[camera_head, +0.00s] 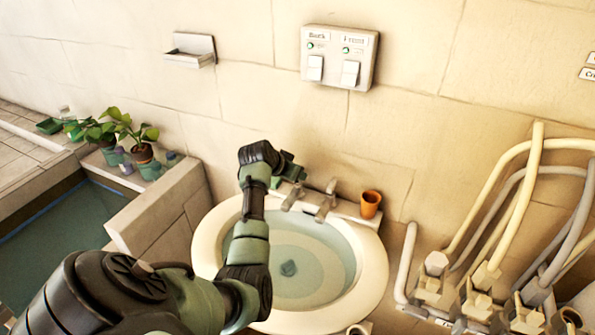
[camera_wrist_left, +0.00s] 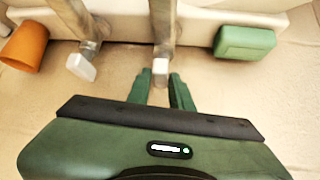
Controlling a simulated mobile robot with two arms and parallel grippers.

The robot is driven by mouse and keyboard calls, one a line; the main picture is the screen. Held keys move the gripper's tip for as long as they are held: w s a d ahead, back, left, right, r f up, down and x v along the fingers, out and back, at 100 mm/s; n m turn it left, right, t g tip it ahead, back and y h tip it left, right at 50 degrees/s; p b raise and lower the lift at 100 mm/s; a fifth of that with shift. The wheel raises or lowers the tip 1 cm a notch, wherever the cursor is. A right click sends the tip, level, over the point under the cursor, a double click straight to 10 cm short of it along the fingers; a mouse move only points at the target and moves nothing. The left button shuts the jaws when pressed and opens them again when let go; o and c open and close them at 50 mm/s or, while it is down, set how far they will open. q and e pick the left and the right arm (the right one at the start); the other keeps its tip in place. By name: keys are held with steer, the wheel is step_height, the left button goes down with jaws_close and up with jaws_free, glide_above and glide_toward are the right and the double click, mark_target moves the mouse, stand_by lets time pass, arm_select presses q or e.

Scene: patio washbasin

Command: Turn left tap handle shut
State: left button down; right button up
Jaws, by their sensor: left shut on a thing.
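The left tap (camera_head: 293,196) is a grey metal tap at the back rim of the round cream washbasin (camera_head: 375,270). In the left wrist view its white handle (camera_wrist_left: 161,66) sits between the green fingertips of my left gripper (camera_wrist_left: 161,80), which is shut on it. In the head view my left gripper (camera_head: 290,172) is at the back of the basin by this tap, with the contact partly hidden. The right tap (camera_head: 326,202) stands beside it; its white handle (camera_wrist_left: 80,67) is free and angled in the left wrist view. My right gripper is not in view.
An orange cup (camera_head: 370,204) stands right of the taps. A green block (camera_wrist_left: 245,42) lies on the ledge on the other side. A switch box (camera_head: 340,57) and soap dish (camera_head: 190,50) are on the wall. Hoses (camera_head: 525,190) stand at right, potted plants (camera_head: 140,145) at left.

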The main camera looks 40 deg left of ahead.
arm_select(q)
steer(key=shift+a+m+h+b, duration=0.35)
steer(key=shift+m+h, duration=0.35)
steer(key=shift+m, duration=0.4)
steer(key=c, duration=1.2)
jaws_free()
steer(key=shift+o, duration=0.2)
steer(key=shift+a+f+h, duration=0.1)
steer(key=shift+h, duration=0.2)
steer(key=shift+s, duration=0.1)
steer(key=shift+s+r, duration=0.25)
steer(key=shift+r, duration=0.1)
steer(key=b+v, duration=0.1)
steer(key=v, duration=0.6)
steer(key=shift+b, duration=0.3)
